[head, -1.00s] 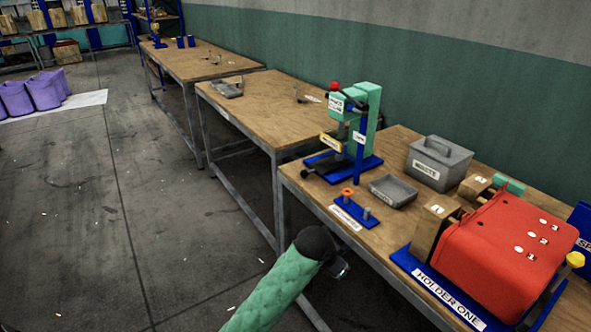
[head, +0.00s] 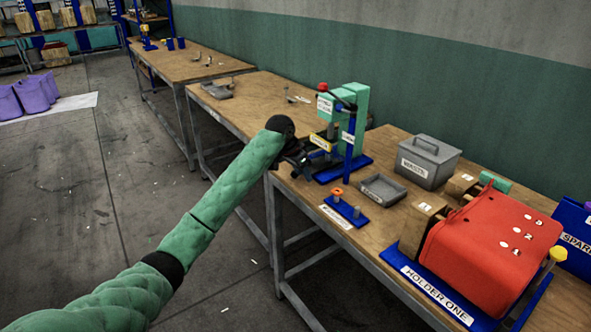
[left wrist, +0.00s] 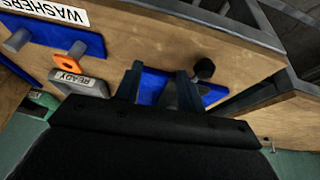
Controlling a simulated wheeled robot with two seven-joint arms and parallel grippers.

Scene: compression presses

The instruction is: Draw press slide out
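My left gripper (head: 303,165) is at the left front of this base and covers the slide's front end in the head view. In the left wrist view, the blue base (left wrist: 153,88) shows between and around two dark fingers (left wrist: 160,72). A black round knob (left wrist: 204,68) is just right of the right finger, outside the gap. My right gripper is out of view.
A blue washer stand (head: 344,211) with pegs and an orange washer is at the table's front edge, beside a grey tray (head: 384,189). A lidded grey box (head: 428,163) and a red bin (head: 495,240) stand further right.

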